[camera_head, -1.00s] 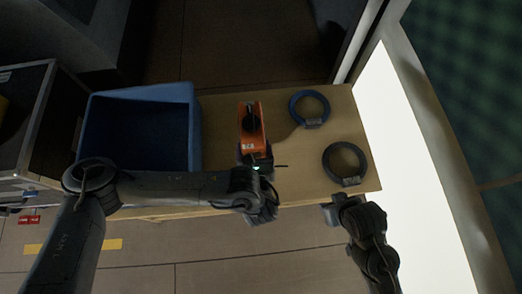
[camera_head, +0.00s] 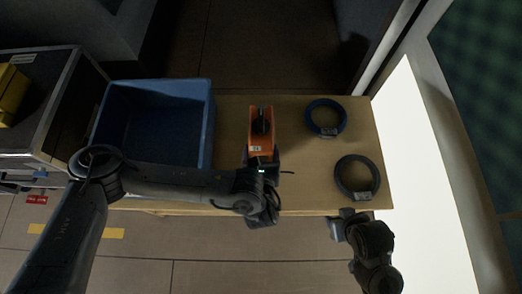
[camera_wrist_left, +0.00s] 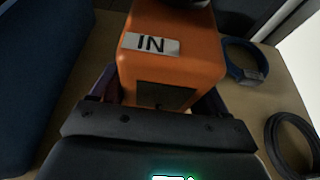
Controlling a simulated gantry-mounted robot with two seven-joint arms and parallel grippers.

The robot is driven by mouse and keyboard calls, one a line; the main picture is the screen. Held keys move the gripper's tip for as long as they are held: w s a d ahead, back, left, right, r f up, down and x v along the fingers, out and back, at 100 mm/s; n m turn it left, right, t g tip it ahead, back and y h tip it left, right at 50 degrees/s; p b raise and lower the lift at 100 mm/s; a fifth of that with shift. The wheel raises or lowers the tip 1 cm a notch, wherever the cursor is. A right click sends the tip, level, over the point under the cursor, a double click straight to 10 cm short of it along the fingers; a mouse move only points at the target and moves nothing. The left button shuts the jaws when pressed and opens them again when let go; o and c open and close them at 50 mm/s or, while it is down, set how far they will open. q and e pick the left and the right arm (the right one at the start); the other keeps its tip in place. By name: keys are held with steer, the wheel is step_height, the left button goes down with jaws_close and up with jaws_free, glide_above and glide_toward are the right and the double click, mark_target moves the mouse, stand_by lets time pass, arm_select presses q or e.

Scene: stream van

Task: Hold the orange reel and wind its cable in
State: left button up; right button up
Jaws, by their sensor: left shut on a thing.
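The orange reel (camera_head: 258,140) stands on the wooden table, with a dark knob or crank on its top. In the left wrist view the orange reel (camera_wrist_left: 172,45) carries a white label reading "IN" and has a dark slot low on its near face. My left gripper (camera_head: 262,160) is shut on the reel's near end, one finger on each side. In the left wrist view the left gripper (camera_wrist_left: 155,100) spans its lower body. A short dark cable end (camera_head: 287,172) shows beside the gripper. My right gripper (camera_head: 348,216) is at the table's front edge, apart from the reel; its jaw state is unclear.
A blue bin (camera_head: 208,130) stands left of the reel. A blue cable coil (camera_head: 325,118) and a dark grey coil (camera_head: 357,177) lie on the right of the table (camera_head: 290,110). Bare tabletop lies between reel and coils.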

arm_select(q)
steer(key=shift+f+b, duration=3.3)
steer(key=shift+f, duration=0.25)
steer(key=shift+f+b, duration=0.4)
steer(key=shift+f, duration=0.8)
steer(key=shift+f, duration=0.25)
